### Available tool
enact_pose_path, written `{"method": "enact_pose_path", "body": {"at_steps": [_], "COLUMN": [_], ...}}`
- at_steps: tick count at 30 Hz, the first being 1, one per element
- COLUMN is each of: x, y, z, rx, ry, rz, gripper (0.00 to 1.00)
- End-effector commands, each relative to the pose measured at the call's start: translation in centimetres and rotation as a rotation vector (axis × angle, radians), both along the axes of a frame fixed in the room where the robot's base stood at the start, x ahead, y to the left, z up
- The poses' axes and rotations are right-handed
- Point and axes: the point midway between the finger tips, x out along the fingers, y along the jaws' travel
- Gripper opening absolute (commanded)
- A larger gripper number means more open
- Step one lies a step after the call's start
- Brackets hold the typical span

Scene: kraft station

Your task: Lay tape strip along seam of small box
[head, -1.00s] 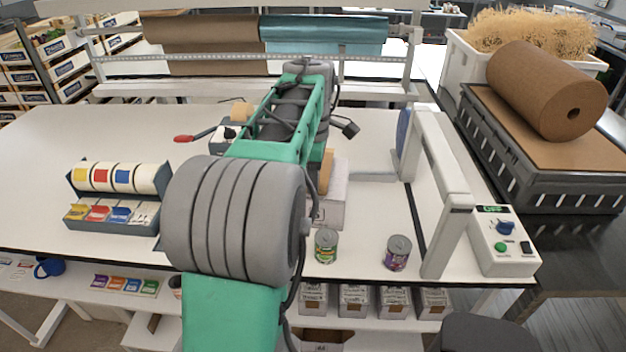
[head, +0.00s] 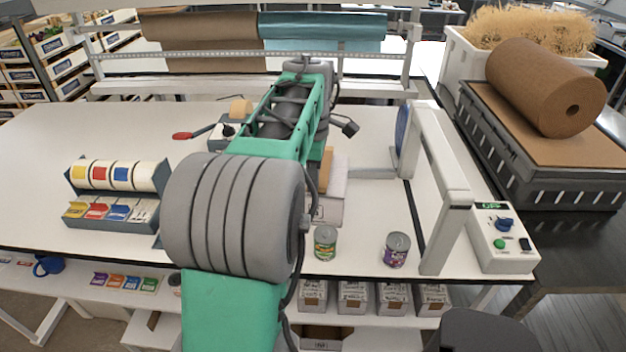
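A small box (head: 330,205), pale with a brown patch at its upper edge, stands on the white table just right of my arm. My arm covers its left part, and its seam cannot be made out. A tape dispenser (head: 222,134) with a tan roll and a red-ended handle stands behind my arm to the left. No tape strip can be made out. My arm reaches forward over the table, and its own links hide my gripper, so its fingers do not show.
Two cans, one green-labelled (head: 325,242) and one purple (head: 397,249), stand at the front edge. A white frame (head: 447,190) and control box (head: 500,240) stand right. A label roll rack (head: 118,177) stands left. The table's far left is clear.

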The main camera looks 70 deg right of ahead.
Motion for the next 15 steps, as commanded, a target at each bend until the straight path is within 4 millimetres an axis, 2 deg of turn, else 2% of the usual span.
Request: {"method": "enact_pose_path", "body": {"at_steps": [15], "x": [0.00], "y": [0.01], "z": [-0.67], "rx": [0.000], "ry": [0.000], "rz": [0.000], "gripper": [0.00]}}
